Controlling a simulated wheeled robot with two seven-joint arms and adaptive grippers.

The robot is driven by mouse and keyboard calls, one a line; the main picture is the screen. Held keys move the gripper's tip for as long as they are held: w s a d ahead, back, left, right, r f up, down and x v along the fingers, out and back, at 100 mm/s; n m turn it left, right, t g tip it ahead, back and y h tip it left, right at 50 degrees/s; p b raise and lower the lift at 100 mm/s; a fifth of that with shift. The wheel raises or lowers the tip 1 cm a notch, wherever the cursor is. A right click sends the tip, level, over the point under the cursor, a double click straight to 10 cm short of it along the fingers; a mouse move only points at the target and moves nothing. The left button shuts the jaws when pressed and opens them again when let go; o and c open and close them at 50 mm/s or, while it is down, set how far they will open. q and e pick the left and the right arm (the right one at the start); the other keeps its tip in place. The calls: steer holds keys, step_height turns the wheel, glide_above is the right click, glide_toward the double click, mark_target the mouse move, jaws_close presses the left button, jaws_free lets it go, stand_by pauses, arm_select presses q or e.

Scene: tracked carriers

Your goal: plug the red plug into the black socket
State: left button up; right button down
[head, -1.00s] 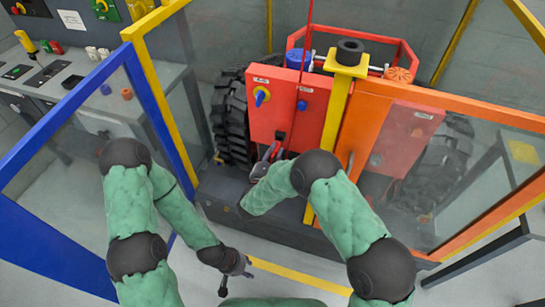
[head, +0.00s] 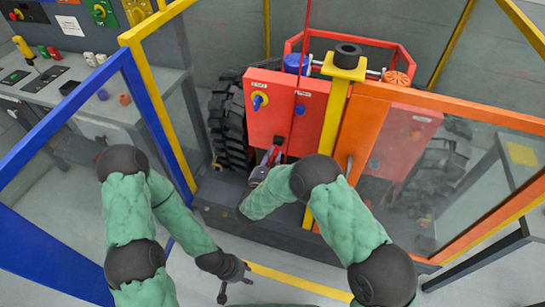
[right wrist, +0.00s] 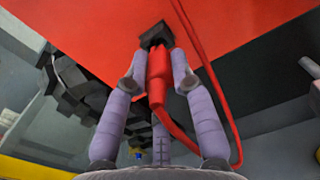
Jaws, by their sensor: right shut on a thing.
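The red plug (right wrist: 158,72) is between the fingers of my right gripper (right wrist: 159,80), which is shut on it. Its cable loops down and to the right. The black socket (right wrist: 156,36) is on the red cabinet face, directly at the plug's front end. The plug's front meets the socket in the picture; I cannot tell how deep it sits. In the head view, the right gripper (head: 268,160) is at the cabinet's lower edge, and the socket (head: 278,140) shows small just above it. My left gripper (head: 235,283) is low in the view, empty, its fingers apart.
A yellow post (head: 334,115) and orange-framed panel (head: 365,125) are to the right. A blue-framed panel (head: 160,130) is to the left.

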steer(key=shift+b, duration=0.5)
stand_by(0.8)
steer(key=shift+b+x, duration=0.5)
steer(key=shift+x, duration=0.55)
steer(key=shift+b, duration=0.35)
stand_by(1.1)
steer(key=shift+w, duration=0.25)
stand_by(0.4)
steer(key=c, duration=1)
jaws_free()
steer(key=shift+d, duration=0.1)
steer(key=shift+o, duration=0.2)
steer(key=v, duration=1.2)
